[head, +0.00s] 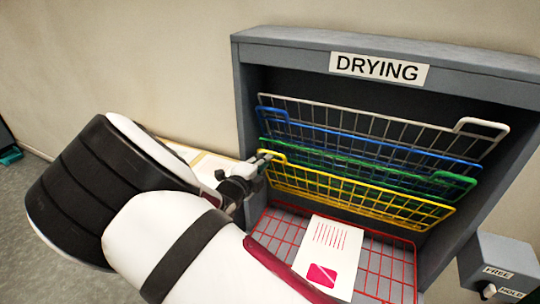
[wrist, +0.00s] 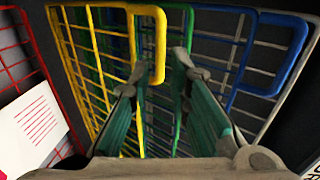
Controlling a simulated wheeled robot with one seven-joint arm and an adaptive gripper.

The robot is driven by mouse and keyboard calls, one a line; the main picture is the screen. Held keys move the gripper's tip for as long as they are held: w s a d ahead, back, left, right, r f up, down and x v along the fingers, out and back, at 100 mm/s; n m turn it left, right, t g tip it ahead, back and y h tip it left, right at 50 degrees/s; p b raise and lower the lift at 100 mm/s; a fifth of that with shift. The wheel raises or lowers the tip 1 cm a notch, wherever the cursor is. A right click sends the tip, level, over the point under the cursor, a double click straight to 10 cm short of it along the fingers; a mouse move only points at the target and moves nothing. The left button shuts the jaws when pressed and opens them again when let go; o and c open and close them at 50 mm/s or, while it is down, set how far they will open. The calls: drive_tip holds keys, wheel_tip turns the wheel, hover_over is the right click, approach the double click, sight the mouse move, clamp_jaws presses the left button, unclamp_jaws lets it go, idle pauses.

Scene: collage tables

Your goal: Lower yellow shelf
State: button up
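The yellow shelf (head: 350,197) is a wire rack, tilted up in the drying cabinet below the green one. It has a loop handle (head: 272,155) at its left end. In the wrist view the yellow shelf (wrist: 92,75) is on the left, with its handle loop (wrist: 160,45) reaching down to the fingertips. My gripper (head: 258,160) is at that handle, left of the rack. In the wrist view its fingers (wrist: 163,72) are apart, with the end of the yellow loop showing between the tips. Whether they touch it is unclear.
Green (head: 325,158), blue (head: 345,143) and white (head: 375,122) wire shelves are raised close above the yellow one. The red shelf (head: 390,262) lies lowered below, with a white card (head: 330,250) on it. A grey box (head: 500,262) labelled FREE and HOLD stands at right.

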drive_tip(key=shift+x, duration=2.75)
drive_tip(key=shift+d, duration=0.1)
drive_tip(key=shift+c, duration=0.4)
clamp_jaws()
